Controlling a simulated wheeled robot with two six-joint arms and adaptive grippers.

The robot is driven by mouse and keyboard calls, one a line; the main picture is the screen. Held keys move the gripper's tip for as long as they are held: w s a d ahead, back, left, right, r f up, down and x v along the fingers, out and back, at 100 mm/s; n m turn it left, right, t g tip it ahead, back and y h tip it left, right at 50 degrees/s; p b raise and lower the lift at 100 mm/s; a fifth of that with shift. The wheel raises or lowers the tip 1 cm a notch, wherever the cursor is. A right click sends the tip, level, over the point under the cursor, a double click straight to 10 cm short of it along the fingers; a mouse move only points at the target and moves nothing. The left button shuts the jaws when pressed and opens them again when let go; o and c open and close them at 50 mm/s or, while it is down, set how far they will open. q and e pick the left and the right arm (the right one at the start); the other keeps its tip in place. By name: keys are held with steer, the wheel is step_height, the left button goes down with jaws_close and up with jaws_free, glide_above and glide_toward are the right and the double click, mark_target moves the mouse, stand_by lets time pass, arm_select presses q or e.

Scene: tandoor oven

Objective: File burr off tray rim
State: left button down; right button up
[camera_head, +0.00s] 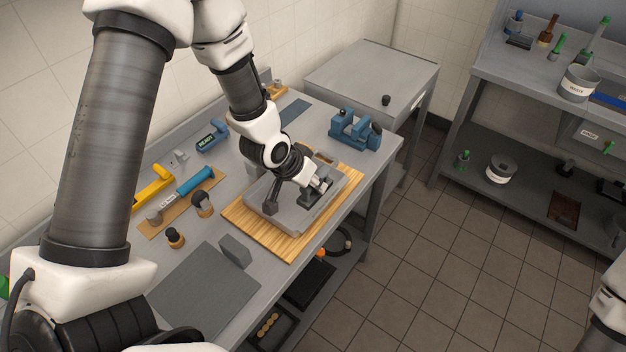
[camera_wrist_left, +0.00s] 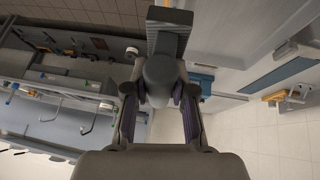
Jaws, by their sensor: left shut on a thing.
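A shallow grey metal tray (camera_head: 292,226) lies on a wooden board (camera_head: 240,228) near the right part of the bench in the head view. My left gripper (camera_head: 320,186) is over the tray's right part, shut on a dark grey tool (camera_head: 311,198), which looks like the file. In the left wrist view my left gripper (camera_wrist_left: 159,102) has its fingers on both sides of the grey tool's rounded part (camera_wrist_left: 158,75), with a ridged block (camera_wrist_left: 168,35) beyond it. I cannot tell whether the tool touches the rim. No burr can be made out. My right gripper is out of view.
A blue vise (camera_head: 354,130) stands at the bench's far right corner. A blue-handled tool (camera_head: 195,181), a yellow tool (camera_head: 153,188), a grey block (camera_head: 235,250) and a grey mat (camera_head: 205,291) lie to the left. A shelf with a waste tub (camera_head: 579,84) stands across the floor.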

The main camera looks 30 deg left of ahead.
arm_select(q)
step_height(320, 180, down, 6)
steer(key=b, duration=0.4)
steer(key=shift+s+f, duration=0.1)
steer(key=shift+s, duration=0.05)
steer(key=shift+f+b, duration=0.45)
steer(key=shift+f, duration=0.2)
steer(key=shift+r, duration=0.1)
steer(key=shift+f+b, duration=0.3)
steer(key=shift+f, duration=0.35)
stand_by(0.3)
steer(key=shift+r, duration=0.1)
steer(key=shift+w+d, duration=0.15)
steer(key=shift+w, duration=0.85)
